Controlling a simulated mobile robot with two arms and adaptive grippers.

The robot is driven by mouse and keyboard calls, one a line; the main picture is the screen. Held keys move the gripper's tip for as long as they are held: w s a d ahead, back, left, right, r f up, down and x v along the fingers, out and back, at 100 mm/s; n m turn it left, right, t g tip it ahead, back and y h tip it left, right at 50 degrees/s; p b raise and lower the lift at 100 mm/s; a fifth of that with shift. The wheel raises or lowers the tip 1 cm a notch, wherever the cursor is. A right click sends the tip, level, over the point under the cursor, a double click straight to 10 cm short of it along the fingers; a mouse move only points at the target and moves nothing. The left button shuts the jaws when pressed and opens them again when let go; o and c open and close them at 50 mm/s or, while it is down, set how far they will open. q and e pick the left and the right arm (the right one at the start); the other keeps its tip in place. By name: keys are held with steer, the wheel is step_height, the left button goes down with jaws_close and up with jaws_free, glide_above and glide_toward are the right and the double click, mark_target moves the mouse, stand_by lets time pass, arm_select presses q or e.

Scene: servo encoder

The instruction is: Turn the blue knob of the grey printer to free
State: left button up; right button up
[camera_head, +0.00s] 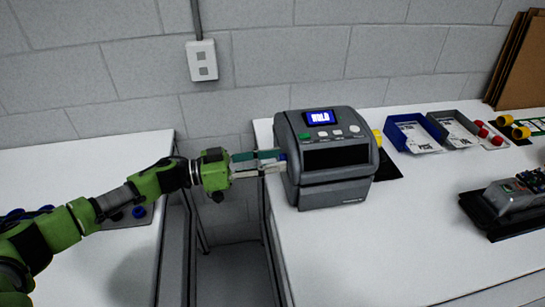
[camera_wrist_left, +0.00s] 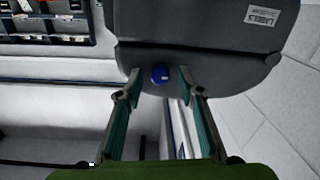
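The grey printer (camera_head: 328,160) stands on the right-hand white table; its lit blue display (camera_head: 320,117) seems to read "HOLD". The blue knob (camera_wrist_left: 160,74) is on the printer's side in the left wrist view; in the head view it is mostly hidden behind my left fingers. My left gripper (camera_head: 281,161) reaches the printer's left side from the left. In the left wrist view my left gripper (camera_wrist_left: 159,82) is open, its two teal-padded fingers on either side of the knob with a gap to each. My right gripper is not in view.
A smaller grey device (camera_head: 512,197) sits on a black mat at the right. A gap separates the two tables. The table front is clear.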

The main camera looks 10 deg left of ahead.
arm_select(q)
steer(key=shift+d, duration=0.15)
steer(key=shift+c, duration=0.7)
jaws_close()
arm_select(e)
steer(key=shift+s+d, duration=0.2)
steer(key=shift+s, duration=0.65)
